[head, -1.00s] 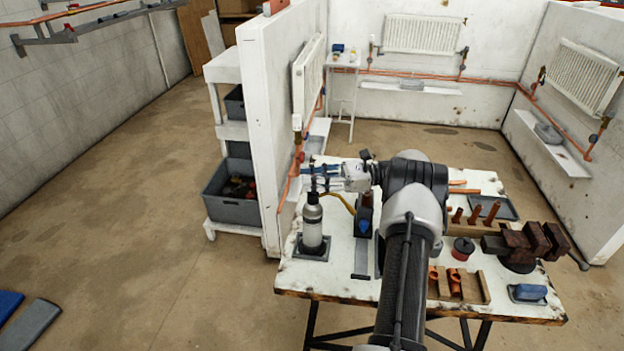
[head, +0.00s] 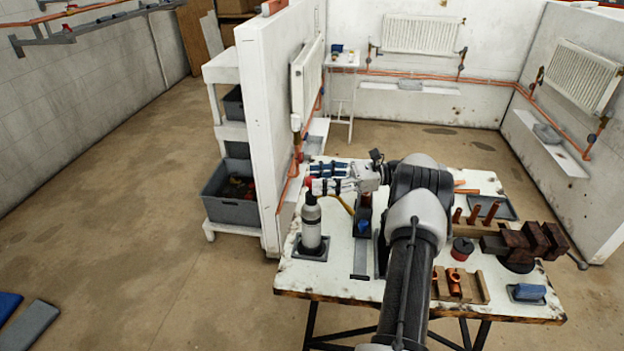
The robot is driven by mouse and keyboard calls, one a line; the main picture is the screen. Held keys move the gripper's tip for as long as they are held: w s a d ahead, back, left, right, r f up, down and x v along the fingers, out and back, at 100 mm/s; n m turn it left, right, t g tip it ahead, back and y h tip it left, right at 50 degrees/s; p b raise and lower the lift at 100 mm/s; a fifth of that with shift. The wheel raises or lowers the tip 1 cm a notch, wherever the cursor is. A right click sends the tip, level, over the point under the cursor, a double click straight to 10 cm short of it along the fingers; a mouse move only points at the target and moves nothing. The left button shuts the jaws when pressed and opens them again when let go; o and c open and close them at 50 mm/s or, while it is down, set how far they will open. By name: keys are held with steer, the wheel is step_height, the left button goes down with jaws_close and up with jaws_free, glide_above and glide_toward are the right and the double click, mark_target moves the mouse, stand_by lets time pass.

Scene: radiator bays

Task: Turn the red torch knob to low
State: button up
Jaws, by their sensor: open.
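The torch is a pale grey bottle (head: 311,228) standing upright in a dark square base (head: 311,250) at the left side of the workbench. Its red knob (head: 309,184) shows at the top, at the left end of my gripper. My gripper (head: 312,180) is open, with its fingers pointing left at the height of the torch top. The fingers are very near the red knob; I cannot tell whether they touch it. The knob's setting is too small to read, and part of the torch top is hidden by the fingers.
A yellow hose (head: 347,205) and a dark stand with a blue part (head: 362,228) are just right of the torch. A white partition wall (head: 262,130) rises close on the left. Copper fittings (head: 455,282) and a dark vise (head: 520,245) crowd the bench's right side.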

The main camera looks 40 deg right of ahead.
steer(key=shift+v, duration=2.35)
